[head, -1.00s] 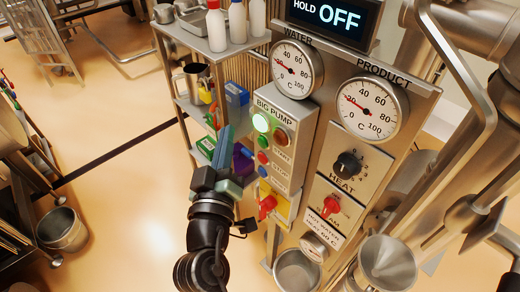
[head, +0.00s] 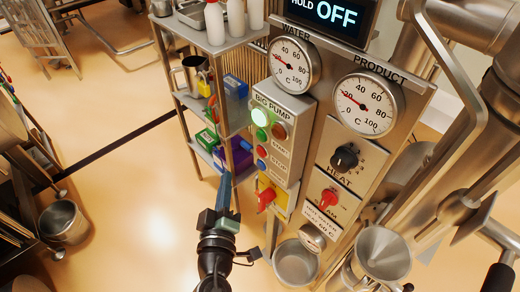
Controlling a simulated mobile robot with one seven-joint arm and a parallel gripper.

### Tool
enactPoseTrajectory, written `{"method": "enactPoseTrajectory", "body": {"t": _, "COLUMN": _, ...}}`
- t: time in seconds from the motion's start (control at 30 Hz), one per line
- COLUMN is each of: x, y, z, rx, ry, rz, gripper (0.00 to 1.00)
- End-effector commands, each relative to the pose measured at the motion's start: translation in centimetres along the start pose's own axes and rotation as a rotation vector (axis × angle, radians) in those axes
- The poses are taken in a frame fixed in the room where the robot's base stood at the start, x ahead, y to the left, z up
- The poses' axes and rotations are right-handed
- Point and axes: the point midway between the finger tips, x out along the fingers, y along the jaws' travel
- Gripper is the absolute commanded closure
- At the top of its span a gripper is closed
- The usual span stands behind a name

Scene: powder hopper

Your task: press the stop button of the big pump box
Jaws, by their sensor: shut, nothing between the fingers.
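The big pump box (head: 292,150) is a grey upright box labelled BIG PUMP, on the left side of the panel. Its green lamp (head: 260,117) is lit; a dull red-brown lamp (head: 279,131) sits beside it. Below are a green button (head: 261,134), a red button (head: 261,151) and a blue button (head: 261,165) in a column. The START and STOP labels are small and slant; STOP appears to belong to the red button. My gripper (head: 224,178) is shut and empty, fingers pointing up in the picture, left of and lower than the buttons, apart from the box.
A shelf rack (head: 197,103) with bottles and small boxes stands behind my gripper. Gauges, a HEAT knob (head: 344,158) and a metal funnel (head: 383,253) are to the right. Open floor lies left.

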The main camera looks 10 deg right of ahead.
Motion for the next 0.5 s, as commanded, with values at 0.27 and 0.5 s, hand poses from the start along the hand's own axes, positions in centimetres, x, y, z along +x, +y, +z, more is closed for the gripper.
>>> {"method": "enactPoseTrajectory", "body": {"t": 0.27, "x": 2.9, "y": 2.4, "z": 1.9, "rx": 0.001, "ry": -0.002, "rz": 0.002, "gripper": 1.00}}
{"method": "enactPoseTrajectory", "body": {"t": 0.5, "x": 4.5, "y": 3.3, "z": 3.2, "rx": 0.001, "ry": -0.001, "rz": 0.000, "gripper": 1.00}}
